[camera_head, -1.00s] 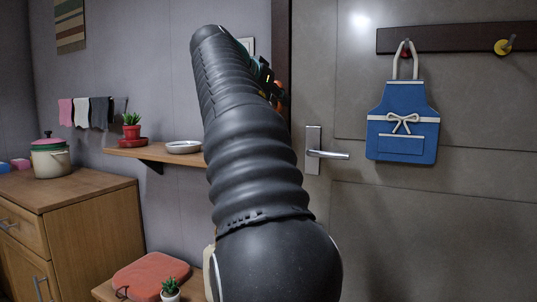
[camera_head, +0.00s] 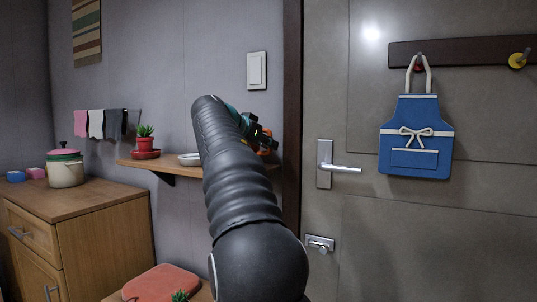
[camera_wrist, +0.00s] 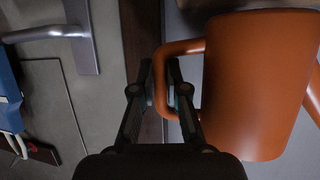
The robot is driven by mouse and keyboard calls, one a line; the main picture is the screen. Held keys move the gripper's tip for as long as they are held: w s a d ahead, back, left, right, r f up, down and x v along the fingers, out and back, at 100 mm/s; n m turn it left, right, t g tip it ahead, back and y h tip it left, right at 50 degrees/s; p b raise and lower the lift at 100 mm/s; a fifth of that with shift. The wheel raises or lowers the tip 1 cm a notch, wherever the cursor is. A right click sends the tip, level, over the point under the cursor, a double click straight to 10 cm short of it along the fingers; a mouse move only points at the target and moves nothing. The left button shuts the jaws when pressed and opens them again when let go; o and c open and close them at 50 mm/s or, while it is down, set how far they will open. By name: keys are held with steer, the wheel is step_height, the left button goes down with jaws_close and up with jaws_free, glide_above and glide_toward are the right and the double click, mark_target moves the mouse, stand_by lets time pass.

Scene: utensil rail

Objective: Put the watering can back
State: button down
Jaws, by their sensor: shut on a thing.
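The watering can (camera_wrist: 255,85) is orange and fills the right of the wrist view, with its looped handle on the left and part of its spout at the right edge. My gripper (camera_wrist: 160,88) is shut on the handle. In the head view only a small orange part of the can (camera_head: 268,141) shows past my arm, in front of the wall shelf's right end. The wall shelf (camera_head: 145,165) holds a potted cactus in a red pot (camera_head: 145,143) and a pale dish (camera_head: 190,159). My arm hides much of the shelf's right part.
A grey door with a lever handle (camera_head: 345,169) stands at the right, with a blue apron (camera_head: 416,140) on a rail (camera_head: 460,52). A wooden cabinet (camera_head: 100,240) bears a pot (camera_head: 65,168). A red cushion-topped seat (camera_head: 165,284) is below the shelf.

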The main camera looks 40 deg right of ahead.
steer(key=shift+f, duration=1.1)
steer(key=shift+f+b, duration=0.2)
steer(key=shift+b, duration=0.1)
steer(key=c, duration=1.2)
jaws_free()
steer(key=shift+r, duration=0.1)
